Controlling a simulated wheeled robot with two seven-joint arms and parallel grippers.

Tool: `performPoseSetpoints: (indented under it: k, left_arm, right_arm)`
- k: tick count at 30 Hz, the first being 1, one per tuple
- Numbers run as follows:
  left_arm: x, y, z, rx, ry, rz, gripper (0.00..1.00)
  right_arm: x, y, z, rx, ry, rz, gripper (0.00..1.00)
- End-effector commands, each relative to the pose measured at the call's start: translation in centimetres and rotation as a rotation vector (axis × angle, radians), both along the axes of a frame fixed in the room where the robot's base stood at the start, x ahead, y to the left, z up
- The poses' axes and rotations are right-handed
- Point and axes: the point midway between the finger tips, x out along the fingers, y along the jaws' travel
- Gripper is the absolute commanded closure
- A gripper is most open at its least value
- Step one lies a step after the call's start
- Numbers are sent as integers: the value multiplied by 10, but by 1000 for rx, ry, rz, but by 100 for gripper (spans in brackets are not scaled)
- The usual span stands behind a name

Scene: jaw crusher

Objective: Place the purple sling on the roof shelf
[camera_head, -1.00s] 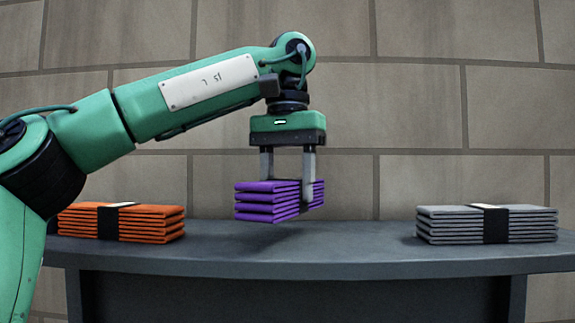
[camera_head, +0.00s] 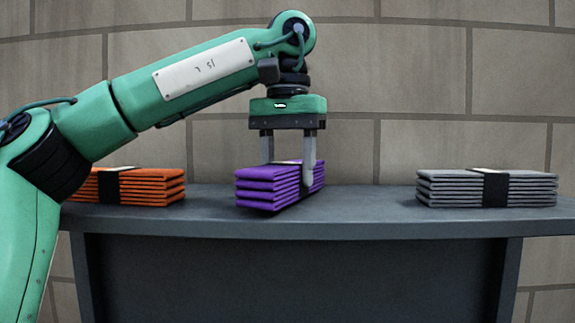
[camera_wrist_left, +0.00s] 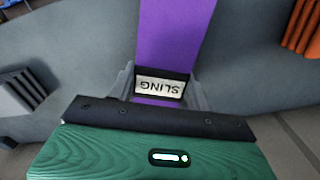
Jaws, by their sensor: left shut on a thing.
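The purple sling (camera_head: 268,190) is a folded stack in the middle of the head view, with its dark band mostly hidden by a finger. My left gripper (camera_head: 288,176) points down and is shut on it, one finger on each side. The sling is level and at or just above the dark grey shelf (camera_head: 370,218); I cannot tell if it touches. In the left wrist view the purple sling (camera_wrist_left: 176,35) runs away between the fingers, and its white label reads SLING. My right gripper is not in view.
An orange folded stack (camera_head: 150,188) lies on the shelf at left, partly behind my left arm. A grey folded stack (camera_head: 450,188) lies at right. The shelf is clear on both sides of the purple sling. A block wall (camera_head: 430,85) stands behind.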

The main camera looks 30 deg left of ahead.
Motion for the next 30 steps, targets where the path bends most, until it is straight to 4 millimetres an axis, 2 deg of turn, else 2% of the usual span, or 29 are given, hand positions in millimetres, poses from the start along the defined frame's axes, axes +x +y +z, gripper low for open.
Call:
performPoseSetpoints:
  k: [14, 15, 18, 30]
  left_arm:
    - [0, 0, -9, -1, -1, -1, 88]
    - [0, 0, -9, -1, -2, 0, 44]
    - [0, 0, -9, 0, -1, 0, 25]
    - [0, 0, -4, 1, 0, 0, 25]
  right_arm:
    - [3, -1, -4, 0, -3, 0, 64]
    - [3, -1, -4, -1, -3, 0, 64]
    - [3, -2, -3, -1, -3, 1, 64]
    - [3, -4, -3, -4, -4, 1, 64]
